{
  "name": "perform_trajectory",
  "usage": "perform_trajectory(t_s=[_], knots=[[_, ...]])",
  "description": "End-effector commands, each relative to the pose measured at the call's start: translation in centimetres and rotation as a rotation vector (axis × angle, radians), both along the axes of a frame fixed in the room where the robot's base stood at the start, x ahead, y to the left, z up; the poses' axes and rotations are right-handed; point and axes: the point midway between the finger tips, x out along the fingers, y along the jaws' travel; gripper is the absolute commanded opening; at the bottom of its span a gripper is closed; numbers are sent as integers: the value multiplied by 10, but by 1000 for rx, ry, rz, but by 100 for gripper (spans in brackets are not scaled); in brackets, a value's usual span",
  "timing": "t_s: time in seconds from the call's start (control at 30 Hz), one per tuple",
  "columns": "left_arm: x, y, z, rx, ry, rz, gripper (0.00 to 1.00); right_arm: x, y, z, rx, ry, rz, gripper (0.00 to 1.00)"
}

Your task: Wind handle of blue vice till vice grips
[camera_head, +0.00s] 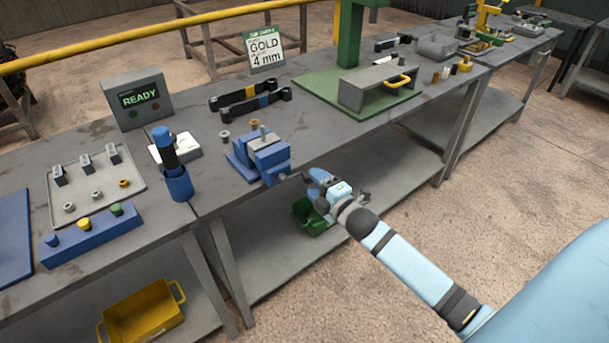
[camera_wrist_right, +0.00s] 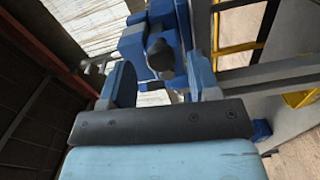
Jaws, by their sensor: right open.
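The blue vice (camera_head: 268,157) is at the front edge of the bench, with a small grey upright piece at its jaws. In the right wrist view, the vice (camera_wrist_right: 133,42) is straight ahead. Its dark round screw end or handle hub (camera_wrist_right: 160,56) shows between my fingers; a grey bar (camera_wrist_right: 95,66) shows to the left. My right gripper (camera_head: 310,179) is just off the bench edge, pointing at the vice's front. In the wrist view its blue fingers (camera_wrist_right: 160,82) are apart, with no clear contact visible. My left gripper is out of view.
A blue cup with a dark-handled tool (camera_head: 178,185) stands left of the vice. Black wrenches (camera_head: 250,102) lie behind it. A sign (camera_head: 264,52) reads "GOLD 4 mm"; a panel (camera_head: 138,98) reads "READY". A green bin (camera_head: 308,217) is below the gripper.

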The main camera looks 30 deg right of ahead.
Motion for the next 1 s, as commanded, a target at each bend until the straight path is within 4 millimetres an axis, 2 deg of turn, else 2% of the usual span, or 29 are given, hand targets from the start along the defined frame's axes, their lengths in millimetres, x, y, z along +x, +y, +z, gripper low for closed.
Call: perform_trajectory(t_s=[0.1,0.3,0.67,0.87,0.9,1.0], knots=[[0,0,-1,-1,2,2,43,23,2,1,0,-1,0,56],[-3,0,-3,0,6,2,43,44,4,-1,1,1,0,56],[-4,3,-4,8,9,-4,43,49,4,-1,1,1,0,56],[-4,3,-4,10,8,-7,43,49,4,-1,1,1,0,12],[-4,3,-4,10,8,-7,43,49,4,-1,1,1,0,8],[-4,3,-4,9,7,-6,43,49,4,-1,2,1,0,8]])
